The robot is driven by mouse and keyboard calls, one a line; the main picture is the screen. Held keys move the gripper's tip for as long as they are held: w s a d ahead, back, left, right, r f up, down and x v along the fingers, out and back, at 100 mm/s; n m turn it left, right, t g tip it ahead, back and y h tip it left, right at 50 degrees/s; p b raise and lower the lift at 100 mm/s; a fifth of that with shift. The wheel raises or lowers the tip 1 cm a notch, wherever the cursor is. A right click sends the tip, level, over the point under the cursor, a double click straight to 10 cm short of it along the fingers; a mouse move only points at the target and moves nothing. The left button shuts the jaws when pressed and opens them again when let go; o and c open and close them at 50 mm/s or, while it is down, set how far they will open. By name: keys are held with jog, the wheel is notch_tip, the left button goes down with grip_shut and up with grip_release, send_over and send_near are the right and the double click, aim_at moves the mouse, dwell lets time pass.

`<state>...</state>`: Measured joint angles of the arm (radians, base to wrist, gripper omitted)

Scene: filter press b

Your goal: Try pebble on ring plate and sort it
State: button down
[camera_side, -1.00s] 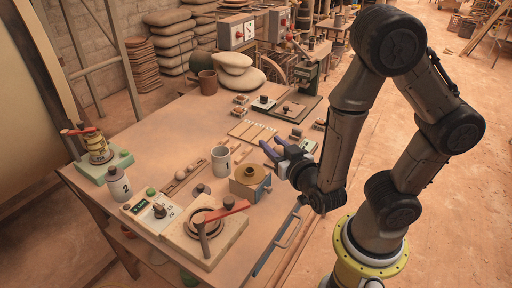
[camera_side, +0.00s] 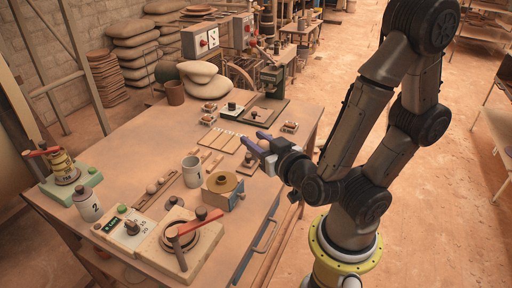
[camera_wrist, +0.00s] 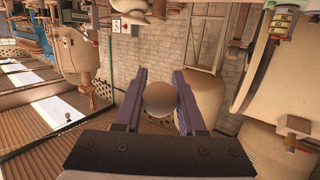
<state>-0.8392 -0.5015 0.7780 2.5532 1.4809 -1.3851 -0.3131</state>
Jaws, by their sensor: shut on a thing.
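My gripper (camera_side: 258,142) is above the right side of the table, behind and to the right of a block with a brass ring (camera_side: 222,183). In the wrist view my gripper (camera_wrist: 160,74) is shut on a round brown pebble (camera_wrist: 160,98), held between the two blue fingers. In the side view I cannot make out the held pebble. A pale plate with dark rings and a red-handled lever (camera_side: 207,216) is at the table's front; I cannot tell which of these two is the ring plate. Small pebbles lie in a wooden trough (camera_side: 157,187).
A numbered jar (camera_side: 88,204) and a green-based device (camera_side: 71,186) are at the left. The left-middle table is clear.

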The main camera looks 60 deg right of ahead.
jog(key=w+a+r+m+g+h, duration=0.1)
jog(key=w+r+m+g+h, duration=0.35)
jog(key=w, duration=0.65)
jog(key=w+d+f+m+g+h, duration=0.2)
jog(key=w+d+m+g, duration=0.15)
jog(key=w, duration=0.65)
notch_tip(320, 180, down, 11)
jog(key=w+d+m+g, duration=0.1)
jog(key=w+d+g, duration=0.1)
jog(key=shift+w+d+r, duration=0.15)
jog(key=shift+w+d, duration=0.15)
jog(key=shift+d, duration=0.05)
jog(key=shift+h, duration=0.25)
jog(key=shift+f, duration=3)
